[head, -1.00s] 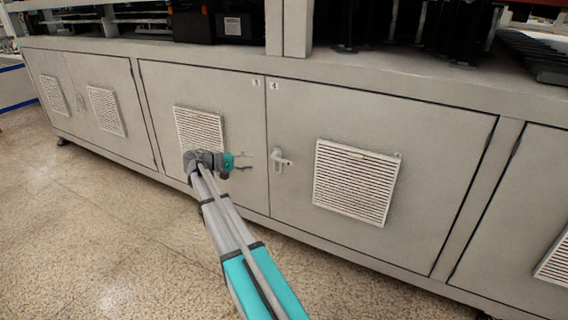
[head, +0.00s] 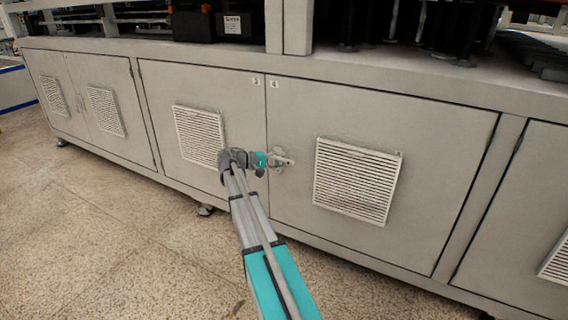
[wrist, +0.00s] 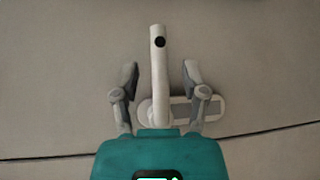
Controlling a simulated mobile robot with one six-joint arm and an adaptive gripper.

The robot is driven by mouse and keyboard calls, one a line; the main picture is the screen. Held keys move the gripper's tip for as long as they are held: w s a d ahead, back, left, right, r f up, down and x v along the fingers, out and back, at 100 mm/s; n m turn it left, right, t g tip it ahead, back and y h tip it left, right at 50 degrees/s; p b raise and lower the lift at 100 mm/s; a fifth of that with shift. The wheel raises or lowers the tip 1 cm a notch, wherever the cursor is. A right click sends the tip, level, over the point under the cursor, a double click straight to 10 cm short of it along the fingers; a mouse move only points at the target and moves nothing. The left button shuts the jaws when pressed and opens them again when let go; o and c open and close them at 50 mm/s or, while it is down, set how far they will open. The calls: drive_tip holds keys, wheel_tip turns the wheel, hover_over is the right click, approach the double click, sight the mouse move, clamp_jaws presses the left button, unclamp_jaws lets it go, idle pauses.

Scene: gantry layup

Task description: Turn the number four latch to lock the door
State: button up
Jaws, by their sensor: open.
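The number four latch is a pale lever (wrist: 158,60) on a rounded base plate (wrist: 182,112), at the left edge of door four (head: 440,125). In the head view the lever (head: 288,161) points right, across from the door seam. My gripper (wrist: 160,74) is open, with one finger on each side of the lever; I cannot tell whether either finger touches it. In the head view my gripper (head: 275,160) partly hides the latch. Door four looks flush with the cabinet front.
Door three (head: 155,95) is left of the seam, with a vent grille (head: 199,135). Door four has its own grille (head: 355,182) right of the latch. Small number labels (head: 274,85) sit at the doors' top corners. The speckled floor (head: 120,250) in front is clear.

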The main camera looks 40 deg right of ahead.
drive_tip(key=shift+x, duration=1.1)
clamp_jaws()
